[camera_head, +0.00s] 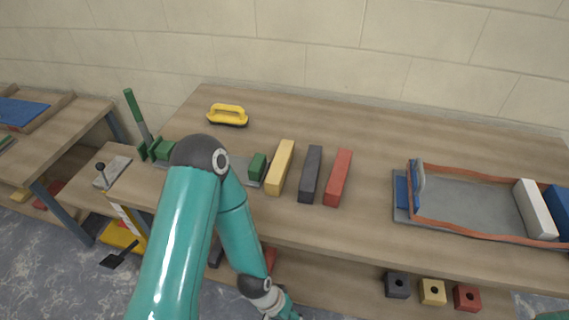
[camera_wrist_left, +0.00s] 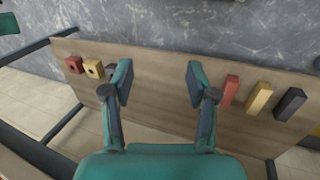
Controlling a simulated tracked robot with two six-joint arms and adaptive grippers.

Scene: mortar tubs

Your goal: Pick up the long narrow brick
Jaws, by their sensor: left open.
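Three long bricks lie side by side on the upper table: a yellow brick (camera_head: 281,167), a dark grey brick (camera_head: 310,175) and a red brick (camera_head: 338,178). They look alike in length, so I cannot tell which is the long narrow one. On the lower shelf, the wrist view shows another red brick (camera_wrist_left: 229,92), a yellow brick (camera_wrist_left: 259,98) and a dark brick (camera_wrist_left: 290,104). My left gripper (camera_wrist_left: 159,83) is open and empty, with bare shelf between its fingers and these bricks to its right. In the head view its fingers are out of frame.
Holed blocks (camera_head: 432,291) stand on the lower shelf (camera_wrist_left: 165,100). A tray with an orange-brown rim (camera_head: 470,232) is at right on the upper table. A green lever device (camera_head: 139,120) stands at left.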

